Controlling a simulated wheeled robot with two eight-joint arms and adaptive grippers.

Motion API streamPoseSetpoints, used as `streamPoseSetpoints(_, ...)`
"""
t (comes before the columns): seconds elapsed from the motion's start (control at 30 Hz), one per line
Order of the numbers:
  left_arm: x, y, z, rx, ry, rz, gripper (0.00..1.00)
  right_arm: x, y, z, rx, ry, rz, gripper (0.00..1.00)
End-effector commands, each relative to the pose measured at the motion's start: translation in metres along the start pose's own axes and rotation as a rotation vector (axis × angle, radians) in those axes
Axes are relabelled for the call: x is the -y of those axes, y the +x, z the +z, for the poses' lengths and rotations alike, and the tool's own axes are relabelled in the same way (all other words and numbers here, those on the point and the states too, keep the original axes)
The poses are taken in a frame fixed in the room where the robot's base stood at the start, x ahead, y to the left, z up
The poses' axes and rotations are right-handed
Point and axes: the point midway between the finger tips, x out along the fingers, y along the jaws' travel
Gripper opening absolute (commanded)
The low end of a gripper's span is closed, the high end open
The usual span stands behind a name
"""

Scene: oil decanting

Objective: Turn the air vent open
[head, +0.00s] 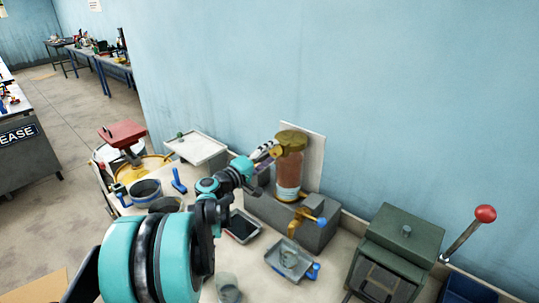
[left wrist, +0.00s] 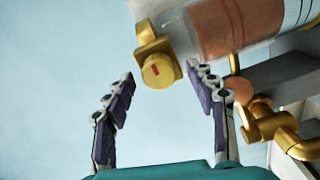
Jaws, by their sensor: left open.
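The air vent (left wrist: 158,70) is a brass knob with a red mark on its face, at the top centre of the left wrist view. It sits on a brass fitting at the end of an amber-filled glass cylinder (left wrist: 222,28). In the head view the cylinder (head: 289,170) stands upright with a brass cap (head: 291,139). My left gripper (head: 266,153) is just left of the cylinder's top. In the left wrist view its open, purple-padded fingers (left wrist: 161,76) stand either side of the knob, seemingly not touching it. The vent knob is hard to make out in the head view. My right gripper is not in view.
A brass tap with a blue handle (head: 307,216) is below the cylinder. A green box (head: 403,246) and a red-knobbed lever (head: 468,232) are at right. The blue wall (head: 400,90) is close behind.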

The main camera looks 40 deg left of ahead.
Motion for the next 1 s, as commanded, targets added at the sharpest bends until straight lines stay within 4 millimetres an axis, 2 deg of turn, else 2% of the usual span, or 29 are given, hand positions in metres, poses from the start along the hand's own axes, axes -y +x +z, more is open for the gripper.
streamPoseSetpoints(0.17, 0.0, -0.022, -0.001, -0.004, 0.0, -0.001, 0.56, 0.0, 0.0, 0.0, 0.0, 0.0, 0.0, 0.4)
streamPoseSetpoints(0.4, 0.001, -0.075, -0.001, -0.004, 0.0, -0.001, 0.56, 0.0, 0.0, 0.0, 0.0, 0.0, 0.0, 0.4)
streamPoseSetpoints(0.6, 0.001, -0.108, -0.001, -0.003, 0.0, -0.001, 0.56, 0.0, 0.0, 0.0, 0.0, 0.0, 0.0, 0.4)
streamPoseSetpoints(0.77, 0.001, -0.118, 0.0, -0.001, 0.0, -0.001, 0.56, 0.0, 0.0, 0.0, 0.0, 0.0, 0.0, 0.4)
streamPoseSetpoints(1.0, 0.0, -0.119, 0.0, 0.0, 0.0, 0.0, 0.56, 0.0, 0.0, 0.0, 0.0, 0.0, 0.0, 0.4)
